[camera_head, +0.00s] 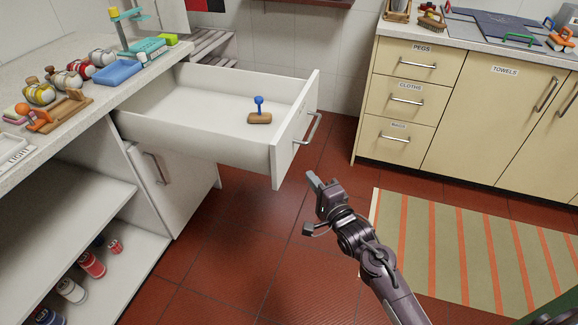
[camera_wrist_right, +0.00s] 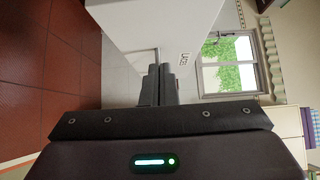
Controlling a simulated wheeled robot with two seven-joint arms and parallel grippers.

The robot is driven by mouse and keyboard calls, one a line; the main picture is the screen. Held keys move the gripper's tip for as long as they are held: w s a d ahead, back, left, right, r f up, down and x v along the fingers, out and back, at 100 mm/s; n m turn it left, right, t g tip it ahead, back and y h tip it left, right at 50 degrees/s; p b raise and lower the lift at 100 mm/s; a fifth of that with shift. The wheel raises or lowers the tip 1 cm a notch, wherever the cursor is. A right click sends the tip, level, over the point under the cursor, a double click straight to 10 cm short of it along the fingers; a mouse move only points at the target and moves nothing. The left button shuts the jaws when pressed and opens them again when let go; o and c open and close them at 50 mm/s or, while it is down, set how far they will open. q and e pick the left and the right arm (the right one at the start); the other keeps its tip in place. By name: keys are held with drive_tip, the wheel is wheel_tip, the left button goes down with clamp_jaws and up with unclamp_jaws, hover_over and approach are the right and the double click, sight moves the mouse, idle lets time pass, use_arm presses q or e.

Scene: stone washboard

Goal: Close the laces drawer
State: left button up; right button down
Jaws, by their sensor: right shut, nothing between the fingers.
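The white drawer (camera_head: 296,140) is pulled far out from the left counter. Its front panel faces right and carries a metal bar handle (camera_head: 310,129). Inside lies a small brown brush-like item with a blue knob (camera_head: 259,110). My right gripper (camera_head: 313,179) is shut and empty, just right of the front panel's lower part; I cannot tell whether it touches. In the right wrist view, my shut fingers (camera_wrist_right: 160,80) point at a white panel (camera_wrist_right: 130,25) with a small sideways label (camera_wrist_right: 185,60), hard to read. My left gripper is out of view.
The left counter (camera_head: 50,110) holds jars, a blue tray and brushes. A cabinet door (camera_head: 180,185) and open shelves with bottles sit below. Cream cabinets (camera_head: 405,98) with labelled drawers stand at the back right. A striped rug (camera_head: 460,250) covers part of the red tile floor.

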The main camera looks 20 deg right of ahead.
sight(284, 156)
drive_tip(key=w+a, duration=0.1)
drive_tip(key=w, duration=0.1)
drive_tip(key=w+a, duration=0.1)
drive_tip(key=w, duration=0.1)
drive_tip(key=w+a, duration=0.1)
drive_tip(key=w, duration=0.1)
drive_tip(key=shift+w+a, duration=0.45)
drive_tip(key=shift+a, duration=0.15)
